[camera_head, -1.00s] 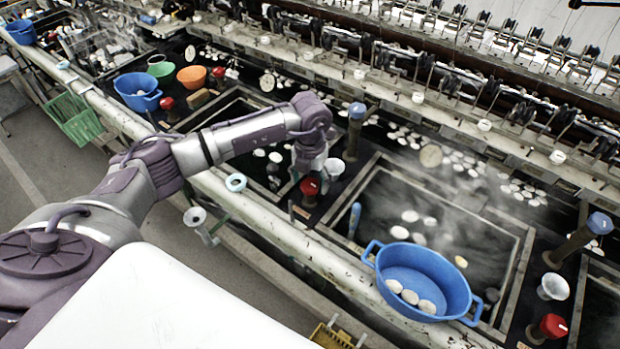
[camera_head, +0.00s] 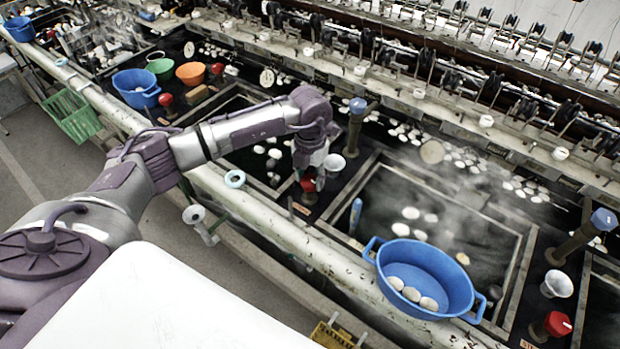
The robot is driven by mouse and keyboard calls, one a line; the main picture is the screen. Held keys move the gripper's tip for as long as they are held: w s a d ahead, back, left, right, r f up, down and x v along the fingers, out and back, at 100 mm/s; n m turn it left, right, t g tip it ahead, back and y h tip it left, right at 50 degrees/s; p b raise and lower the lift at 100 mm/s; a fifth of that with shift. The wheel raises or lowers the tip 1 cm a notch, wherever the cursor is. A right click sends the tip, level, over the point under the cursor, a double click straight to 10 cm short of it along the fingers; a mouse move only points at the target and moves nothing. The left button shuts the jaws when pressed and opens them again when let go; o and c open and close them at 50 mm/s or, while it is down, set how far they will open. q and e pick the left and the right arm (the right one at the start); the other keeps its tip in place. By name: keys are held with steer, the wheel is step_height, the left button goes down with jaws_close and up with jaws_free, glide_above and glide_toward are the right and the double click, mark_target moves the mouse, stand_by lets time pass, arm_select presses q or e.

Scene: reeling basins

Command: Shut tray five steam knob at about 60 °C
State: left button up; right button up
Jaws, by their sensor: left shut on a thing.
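My left gripper (camera_head: 311,168) points down over a red knob (camera_head: 309,185) on the dark strip between two basins. It is shut on that knob, which its fingers partly hide. To the right of the knob a framed basin (camera_head: 440,215) holds dark water with white cocoons, and steam drifts over it. I cannot read any tray number. My right gripper is out of view.
A blue two-handled tub (camera_head: 425,270) with cocoons sits on the front edge of the steaming basin. A blue-capped post (camera_head: 356,125) and a white cup (camera_head: 335,163) stand close to my gripper. Another red knob (camera_head: 557,324) is at lower right. Reeling machinery lines the back.

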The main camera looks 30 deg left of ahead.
mark_target(310, 179)
arm_select(q)
steer(key=m+b, duration=0.3)
steer(key=m, duration=0.1)
steer(key=shift+w+f+b, duration=0.1)
steer(key=shift+f+b, duration=0.05)
steer(key=shift+b, duration=0.2)
steer(key=shift+r+m+b, duration=0.2)
steer(key=shift+m+b, duration=1.2)
steer(key=shift+m, duration=0.4)
steer(key=o, duration=1.1)
steer(key=shift+o, duration=0.2)
step_height(310, 179, up, 12)
